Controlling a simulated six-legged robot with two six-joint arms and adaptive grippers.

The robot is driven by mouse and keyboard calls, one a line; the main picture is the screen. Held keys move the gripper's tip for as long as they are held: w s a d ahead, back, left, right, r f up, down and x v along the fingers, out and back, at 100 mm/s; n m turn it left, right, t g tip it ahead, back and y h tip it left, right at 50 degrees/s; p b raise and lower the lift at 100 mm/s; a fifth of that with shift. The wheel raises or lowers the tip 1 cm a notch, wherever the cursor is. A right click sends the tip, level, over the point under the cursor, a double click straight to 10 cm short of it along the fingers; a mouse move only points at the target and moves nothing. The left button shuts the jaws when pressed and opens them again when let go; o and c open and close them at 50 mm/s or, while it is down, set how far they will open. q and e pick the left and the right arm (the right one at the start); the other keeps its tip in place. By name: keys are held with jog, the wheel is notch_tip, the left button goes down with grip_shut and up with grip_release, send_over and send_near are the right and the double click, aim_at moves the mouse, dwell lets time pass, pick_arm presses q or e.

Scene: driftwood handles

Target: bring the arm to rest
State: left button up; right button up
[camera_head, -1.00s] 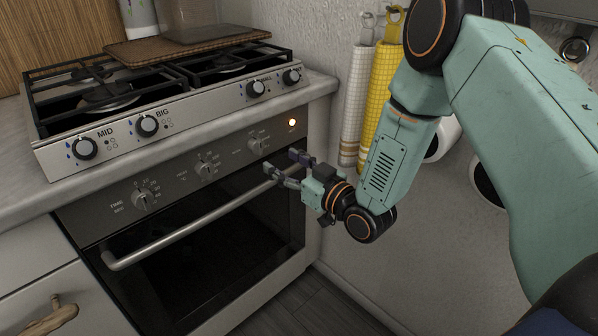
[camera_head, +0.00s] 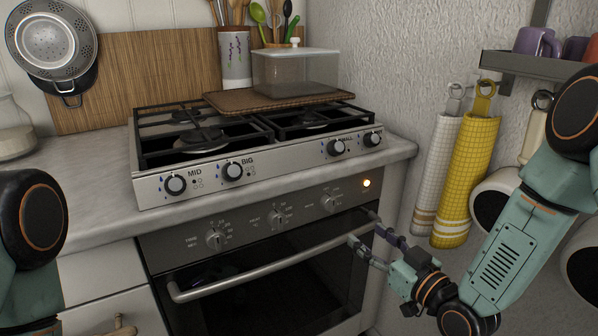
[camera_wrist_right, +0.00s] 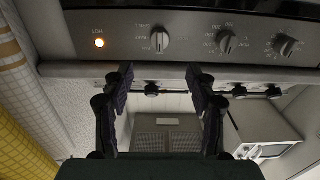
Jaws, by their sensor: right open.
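My right gripper (camera_head: 362,228) is open in front of the oven, by the right end of the door handle (camera_head: 240,275). Whether it touches the handle cannot be told. In the right wrist view its two fingers (camera_wrist_right: 160,85) stand apart with no object held between them. The dark glass oven door (camera_head: 270,302) looks shut. My right arm comes in from the right, bent down at the elbow. Part of my left arm shows at the left edge; its gripper is out of the picture.
The control panel (camera_head: 275,217) has several knobs and a lit lamp (camera_head: 366,183). A gas hob (camera_head: 215,140) and a brown board with a clear box (camera_head: 296,72) stand above. White and yellow towels (camera_head: 470,165) hang close to my right arm. A shelf (camera_head: 530,66) juts out at upper right.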

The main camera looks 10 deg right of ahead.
jog(key=s+f+m+g+h, duration=0.4)
jog(key=s+f+g, duration=0.5)
jog(key=s+f, duration=0.65)
jog(key=s+f+g+h+p, duration=0.1)
jog(key=s+f+g, duration=0.2)
jog(key=s, duration=0.7)
jog(key=s+f+g+h, duration=0.1)
jog(key=s+f+g, duration=0.3)
jog(key=s, duration=0.6)
jog(key=shift+s+a+f+g+p, duration=0.2)
jog(key=shift+f+g+p, duration=0.1)
jog(key=shift+g+p, duration=0.1)
